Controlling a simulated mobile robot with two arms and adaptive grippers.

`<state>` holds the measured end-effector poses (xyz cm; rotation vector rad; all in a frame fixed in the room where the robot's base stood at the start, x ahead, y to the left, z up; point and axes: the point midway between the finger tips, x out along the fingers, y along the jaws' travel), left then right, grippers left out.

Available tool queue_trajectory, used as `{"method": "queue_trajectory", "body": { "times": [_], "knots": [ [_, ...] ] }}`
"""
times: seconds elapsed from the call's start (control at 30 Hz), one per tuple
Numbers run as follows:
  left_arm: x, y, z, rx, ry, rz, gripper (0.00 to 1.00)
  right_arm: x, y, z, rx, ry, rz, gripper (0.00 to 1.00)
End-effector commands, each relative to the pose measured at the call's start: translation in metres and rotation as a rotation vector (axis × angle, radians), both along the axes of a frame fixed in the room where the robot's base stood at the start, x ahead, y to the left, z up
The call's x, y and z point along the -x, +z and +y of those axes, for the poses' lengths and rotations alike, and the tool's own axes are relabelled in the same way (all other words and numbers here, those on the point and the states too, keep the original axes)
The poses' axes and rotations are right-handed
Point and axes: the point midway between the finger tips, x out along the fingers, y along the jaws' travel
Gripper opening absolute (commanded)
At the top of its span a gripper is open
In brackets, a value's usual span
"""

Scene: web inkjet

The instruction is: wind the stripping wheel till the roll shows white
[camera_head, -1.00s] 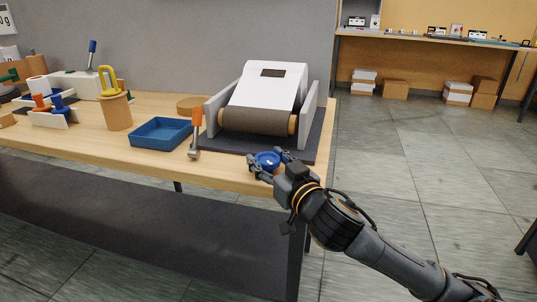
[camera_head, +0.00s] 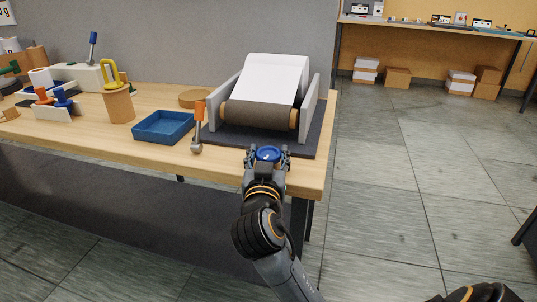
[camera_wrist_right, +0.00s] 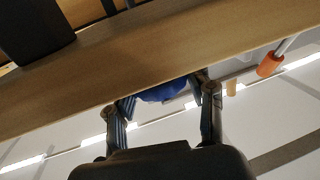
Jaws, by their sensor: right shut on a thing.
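The stripping machine has two grey side plates, a white sheet (camera_head: 272,78) sloping down from the back, and a dark brown roll (camera_head: 258,117) across its front. The roll's visible face is dark, with tan ends. The blue stripping wheel (camera_head: 268,154) is in front of the machine, near the table's front edge. My right gripper (camera_head: 267,158) is shut on this wheel, a finger on either side. In the wrist view the blue wheel (camera_wrist_right: 163,92) shows between the fingers (camera_wrist_right: 163,108), partly hidden by the table edge. My left gripper is out of view.
Further left are a tan cup (camera_head: 119,104) with a yellow handle and a small rack (camera_head: 58,110) with orange and blue tools.

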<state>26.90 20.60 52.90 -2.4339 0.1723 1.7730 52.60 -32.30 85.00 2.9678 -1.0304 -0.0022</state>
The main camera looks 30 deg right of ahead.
Motion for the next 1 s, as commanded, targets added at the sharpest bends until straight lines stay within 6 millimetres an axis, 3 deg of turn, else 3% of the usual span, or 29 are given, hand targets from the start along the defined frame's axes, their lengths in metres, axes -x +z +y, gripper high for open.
{"method": "queue_trajectory", "body": {
  "times": [0.53, 0.57, 0.67, 1.0],
  "knots": [
    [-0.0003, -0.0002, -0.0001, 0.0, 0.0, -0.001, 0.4, -0.0001, 0.0001, -0.0002, 0.002, -0.025, -0.001, 0.22],
    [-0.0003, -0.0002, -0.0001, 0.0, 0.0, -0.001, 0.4, -0.0002, 0.0001, -0.0003, 0.002, -0.024, -0.001, 0.57],
    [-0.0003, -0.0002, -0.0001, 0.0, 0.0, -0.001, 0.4, -0.0002, 0.0001, -0.0003, 0.002, -0.024, -0.001, 0.77],
    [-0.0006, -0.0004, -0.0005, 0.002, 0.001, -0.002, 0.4, 0.0009, 0.0, 0.001, 0.001, -0.023, -0.001, 0.77]
  ]
}}
